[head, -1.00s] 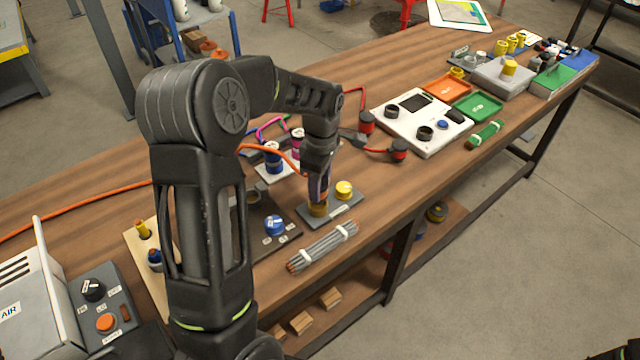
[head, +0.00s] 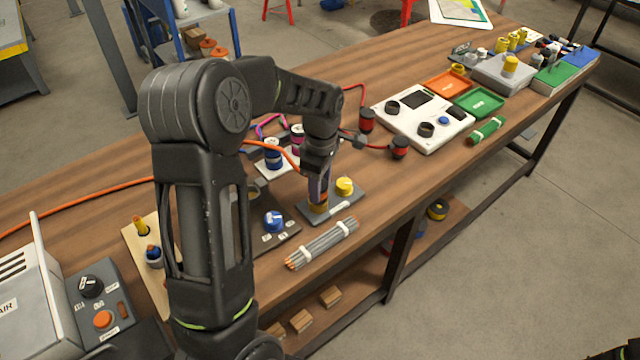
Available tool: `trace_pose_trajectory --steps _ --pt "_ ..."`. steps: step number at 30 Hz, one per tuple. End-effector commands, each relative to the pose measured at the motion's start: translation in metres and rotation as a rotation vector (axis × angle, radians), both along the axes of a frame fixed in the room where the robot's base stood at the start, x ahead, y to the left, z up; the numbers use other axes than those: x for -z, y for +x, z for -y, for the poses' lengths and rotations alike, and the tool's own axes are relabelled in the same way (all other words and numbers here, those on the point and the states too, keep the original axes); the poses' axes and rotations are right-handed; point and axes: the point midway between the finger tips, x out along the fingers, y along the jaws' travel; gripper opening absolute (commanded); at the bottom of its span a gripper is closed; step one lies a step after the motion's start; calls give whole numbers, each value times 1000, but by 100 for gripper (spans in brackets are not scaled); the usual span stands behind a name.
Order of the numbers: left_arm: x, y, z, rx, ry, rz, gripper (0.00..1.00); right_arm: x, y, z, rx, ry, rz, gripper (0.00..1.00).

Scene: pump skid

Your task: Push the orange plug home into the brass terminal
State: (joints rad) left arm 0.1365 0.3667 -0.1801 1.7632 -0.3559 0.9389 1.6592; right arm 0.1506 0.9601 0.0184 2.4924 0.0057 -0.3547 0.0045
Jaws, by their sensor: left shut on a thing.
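The brass terminal (head: 317,208) stands on a small grey plate (head: 349,203) with a yellow knob, near the front of the bench. My left gripper (head: 318,194) points down right over the terminal and is shut on the orange plug. The plug is mostly hidden between the fingers, so I cannot tell how deep it sits in the terminal. The plug's orange cable (head: 262,145) runs in from the left, behind my left arm, to the gripper. My right gripper does not show.
A bundle of grey rods (head: 322,244) lies in front of the plate. A dark panel with a blue knob (head: 274,221) stands to its left. Blue and pink connectors (head: 273,158) stand behind, and a white panel (head: 423,119) with red plugs is to the right.

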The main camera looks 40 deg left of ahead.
Motion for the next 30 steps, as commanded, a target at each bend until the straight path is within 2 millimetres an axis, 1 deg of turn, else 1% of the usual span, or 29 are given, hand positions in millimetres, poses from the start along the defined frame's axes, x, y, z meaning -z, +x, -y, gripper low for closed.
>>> trace_pose_trajectory --steps 26,30 --pt "19 0 0 1 0 -1 0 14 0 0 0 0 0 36" --pt "18 0 0 0 0 -1 0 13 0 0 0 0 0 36"
